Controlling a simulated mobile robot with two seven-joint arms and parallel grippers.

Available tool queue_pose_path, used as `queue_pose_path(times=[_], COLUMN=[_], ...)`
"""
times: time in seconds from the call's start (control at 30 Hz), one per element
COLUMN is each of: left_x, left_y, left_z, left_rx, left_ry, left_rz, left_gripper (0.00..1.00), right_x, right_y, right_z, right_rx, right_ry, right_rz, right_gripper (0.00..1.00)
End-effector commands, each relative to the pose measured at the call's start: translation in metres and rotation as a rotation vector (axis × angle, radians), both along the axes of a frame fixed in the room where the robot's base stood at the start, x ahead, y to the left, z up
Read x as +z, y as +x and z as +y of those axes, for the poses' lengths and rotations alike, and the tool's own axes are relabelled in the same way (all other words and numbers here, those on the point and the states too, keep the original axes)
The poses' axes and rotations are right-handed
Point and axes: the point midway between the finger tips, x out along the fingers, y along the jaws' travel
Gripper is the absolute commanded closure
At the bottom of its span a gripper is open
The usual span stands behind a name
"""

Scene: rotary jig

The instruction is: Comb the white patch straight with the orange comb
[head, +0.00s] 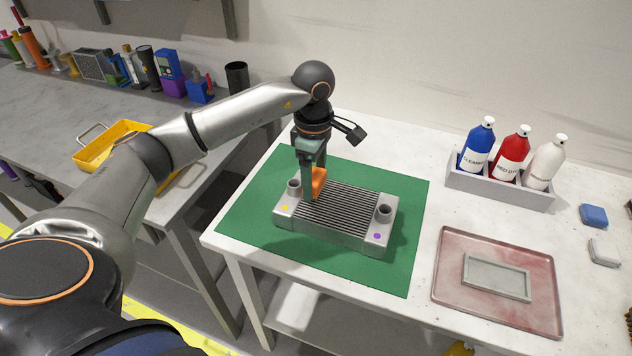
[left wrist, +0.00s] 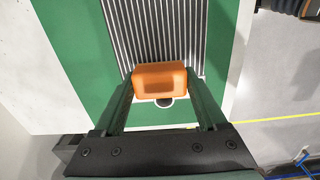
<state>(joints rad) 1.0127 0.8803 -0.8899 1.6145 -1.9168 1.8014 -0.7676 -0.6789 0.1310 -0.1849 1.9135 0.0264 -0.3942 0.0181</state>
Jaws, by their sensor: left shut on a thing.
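My left gripper (head: 312,188) is shut on the orange comb (head: 319,180), over the left end of a grey radiator (head: 365,241). In the left wrist view the orange comb (left wrist: 160,80) sits between the two fingers of the left gripper (left wrist: 160,88), at the end of the fins (left wrist: 155,35). I cannot tell whether its teeth touch the fins. The radiator lies on a green mat (head: 412,197) and has a yellow dot (head: 285,208) and a purple dot (head: 377,236). I cannot make out a white patch; the gripper and comb hide part of the fins. My right gripper is not in view.
A red-stained tray (head: 455,290) with a grey frame (head: 497,277) lies to the right. A grey caddy (head: 500,190) behind it holds blue, red and white bottles. Blue (head: 593,215) and white (head: 604,252) blocks lie far right. A yellow tray (head: 92,152) sits on the left bench.

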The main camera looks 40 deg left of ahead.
Motion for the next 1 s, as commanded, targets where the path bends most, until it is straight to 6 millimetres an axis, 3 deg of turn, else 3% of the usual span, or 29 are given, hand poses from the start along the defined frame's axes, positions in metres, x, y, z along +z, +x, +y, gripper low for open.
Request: queue_pose_path(times=[0.6,1.0], left_x=[0.055,0.056], left_y=[-0.005,-0.005], left_z=[0.003,0.003], left_rx=[0.01,0.011], left_ry=[0.0,-0.001], left_rz=[0.003,0.003], left_gripper=[0.78,0.78], right_x=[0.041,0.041], right_y=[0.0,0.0], right_z=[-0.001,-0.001], right_rx=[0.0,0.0], right_ry=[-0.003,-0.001], right_rz=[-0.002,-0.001], right_gripper=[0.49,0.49])
